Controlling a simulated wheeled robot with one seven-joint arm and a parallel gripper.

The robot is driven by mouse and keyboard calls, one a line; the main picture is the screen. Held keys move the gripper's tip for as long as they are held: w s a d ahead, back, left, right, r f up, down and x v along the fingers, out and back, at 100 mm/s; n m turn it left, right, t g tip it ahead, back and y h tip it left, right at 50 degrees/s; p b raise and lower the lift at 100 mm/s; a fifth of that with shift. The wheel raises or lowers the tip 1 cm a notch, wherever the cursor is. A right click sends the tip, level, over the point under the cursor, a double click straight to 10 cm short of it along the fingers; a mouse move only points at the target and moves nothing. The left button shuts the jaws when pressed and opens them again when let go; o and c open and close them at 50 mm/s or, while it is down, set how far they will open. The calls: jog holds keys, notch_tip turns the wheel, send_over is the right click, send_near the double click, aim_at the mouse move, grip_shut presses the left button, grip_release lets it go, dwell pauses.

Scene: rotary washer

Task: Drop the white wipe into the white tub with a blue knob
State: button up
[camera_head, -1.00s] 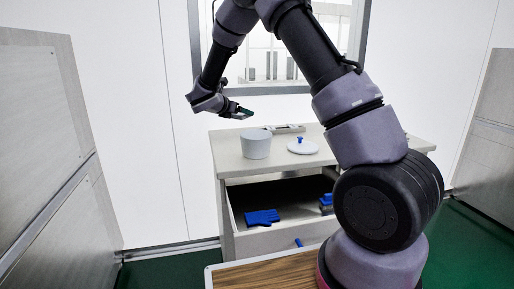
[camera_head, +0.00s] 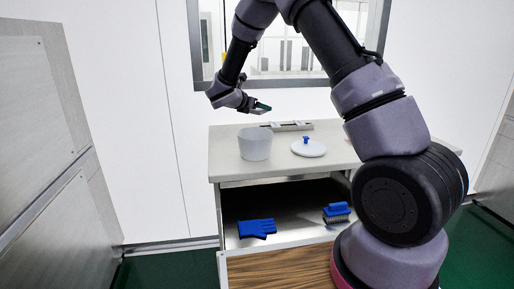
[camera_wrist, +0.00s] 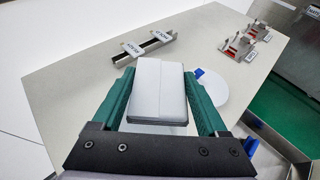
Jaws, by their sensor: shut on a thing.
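The white wipe (camera_wrist: 158,88), a folded pale pad, is clamped between the green fingers of my gripper (camera_wrist: 158,76) in the wrist view. In the head view my gripper (camera_head: 262,107) is above the cabinet top, higher than the open white tub (camera_head: 254,146) and slightly right of its middle. The wipe is hard to make out there. The tub stands upright near the left front of the top. Its white lid with a blue knob (camera_head: 309,149) lies apart to the right; part of it shows in the wrist view (camera_wrist: 212,90). The tub's inside is mostly hidden.
The cabinet top (camera_head: 226,150) also bears a grey rail-like fixture (camera_head: 290,126) at the back and metal fixtures (camera_wrist: 242,45). Below, an open drawer holds a blue glove (camera_head: 257,228) and a blue brush (camera_head: 337,212). A window is behind.

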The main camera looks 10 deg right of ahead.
notch_tip(320, 180, down, 4)
jog(key=shift+r, duration=0.1)
dwell(0.4)
jog(key=o, duration=1.2)
jog(key=v, duration=1)
jog(key=shift+s+a+r, duration=0.15)
jog(key=shift+s+a, duration=0.05)
jog(key=shift+s, duration=0.05)
